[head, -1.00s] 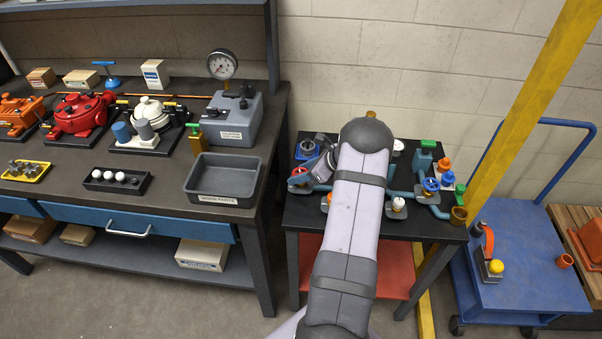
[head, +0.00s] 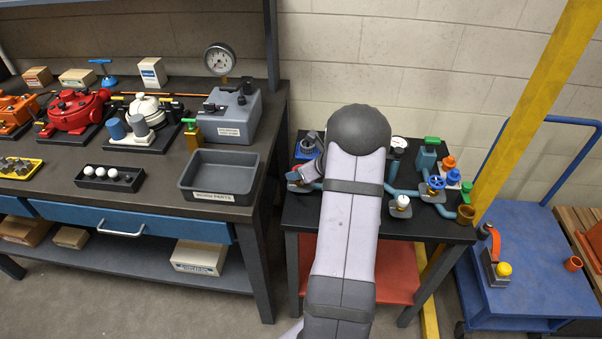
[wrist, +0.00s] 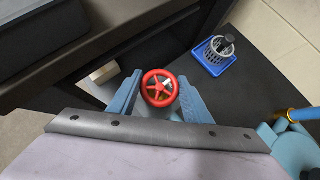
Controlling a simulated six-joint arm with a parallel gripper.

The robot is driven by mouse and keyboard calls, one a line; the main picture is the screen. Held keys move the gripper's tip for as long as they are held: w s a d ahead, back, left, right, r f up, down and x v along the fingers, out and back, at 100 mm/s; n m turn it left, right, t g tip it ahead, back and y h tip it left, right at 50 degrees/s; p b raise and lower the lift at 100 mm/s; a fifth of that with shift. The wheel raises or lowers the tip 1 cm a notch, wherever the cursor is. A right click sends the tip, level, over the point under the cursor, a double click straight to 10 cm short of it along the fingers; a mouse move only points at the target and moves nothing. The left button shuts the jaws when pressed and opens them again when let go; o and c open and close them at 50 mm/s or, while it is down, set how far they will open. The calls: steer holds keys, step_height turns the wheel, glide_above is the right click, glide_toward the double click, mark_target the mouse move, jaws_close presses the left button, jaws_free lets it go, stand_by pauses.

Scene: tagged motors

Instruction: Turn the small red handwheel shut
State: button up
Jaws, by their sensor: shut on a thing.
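The small red handwheel (wrist: 160,88) is in the middle of the wrist view, a round rim with several spokes. My gripper (wrist: 159,81) has a blue-grey finger on either side of the wheel and is shut on its rim. The wheel's stem and base are hidden below it. In the head view my arm covers much of the dark valve table (head: 388,262).
A blue square holder with a grey mesh cup (wrist: 216,54) stands close by, beyond the wheel. A blue handwheel (head: 436,183), a white-topped valve (head: 402,201) and a green-handled valve (head: 432,141) stand to the right of my arm. The workbench with a grey tray (head: 220,176) is on the left.

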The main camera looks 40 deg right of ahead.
steer(key=shift+r, duration=0.1)
steer(key=o, duration=1.1)
steer(key=shift+c, duration=0.2)
steer(key=v, duration=0.7)
steer(key=shift+b, duration=0.35)
steer(key=shift+s+r, duration=0.1)
steer(key=shift+s, duration=0.05)
